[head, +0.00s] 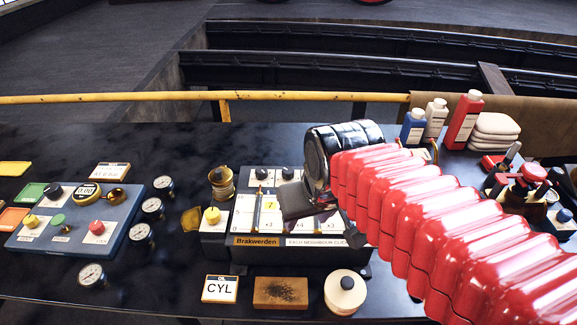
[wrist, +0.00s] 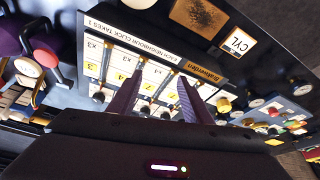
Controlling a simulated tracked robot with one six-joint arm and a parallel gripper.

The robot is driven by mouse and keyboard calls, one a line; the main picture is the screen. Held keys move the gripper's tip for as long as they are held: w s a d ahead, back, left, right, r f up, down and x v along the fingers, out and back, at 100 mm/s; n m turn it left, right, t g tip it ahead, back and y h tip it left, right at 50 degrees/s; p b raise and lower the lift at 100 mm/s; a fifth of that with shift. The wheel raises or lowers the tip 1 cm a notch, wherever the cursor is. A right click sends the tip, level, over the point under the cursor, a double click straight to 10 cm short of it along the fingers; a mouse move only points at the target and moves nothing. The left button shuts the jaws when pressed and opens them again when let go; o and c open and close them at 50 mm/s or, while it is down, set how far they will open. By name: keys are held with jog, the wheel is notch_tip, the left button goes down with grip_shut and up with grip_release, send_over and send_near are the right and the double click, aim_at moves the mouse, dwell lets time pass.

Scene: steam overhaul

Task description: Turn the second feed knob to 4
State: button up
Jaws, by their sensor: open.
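The feed panel (head: 258,241), labelled Brakwerden, stands in the middle of the bench with a row of black knobs along its back. The second knob (head: 287,173) shows left of my gripper in the head view. A yellow 7 (head: 268,203) shows on the panel. The wrist view shows the panel upside down, with yellow numbers 3, 4 and 7 and several dark knobs (wrist: 143,110). My gripper (wrist: 158,80) is open and empty above the panel, its fingers covering parts of the dials. In the head view my gripper (head: 308,205) hides the panel's right part.
A CYL card (head: 220,289), a brown block (head: 281,293) and a white round pot (head: 345,292) stand in front of the panel. A blue control box (head: 80,215) and gauges are at left. Bottles (head: 463,120) stand back right. A yellow rail (head: 150,97) runs behind.

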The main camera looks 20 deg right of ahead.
jog(key=w+d+r+n+g, duration=0.1)
jog(key=w+r+n+g, duration=0.1)
jog(key=w, duration=0.7)
jog(key=w+d+r+n+g, duration=0.1)
jog(key=w+n, duration=0.2)
jog(key=w, duration=0.6)
notch_tip(320, 180, up, 6)
jog(key=f+n+g, duration=0.1)
jog(key=n, duration=0.4)
send_over(288, 170)
jog(key=shift+r, duration=0.25)
notch_tip(288, 170, down, 14)
jog(key=shift+r, duration=0.1)
jog(key=shift+c, duration=0.7)
jog(key=c, duration=0.9)
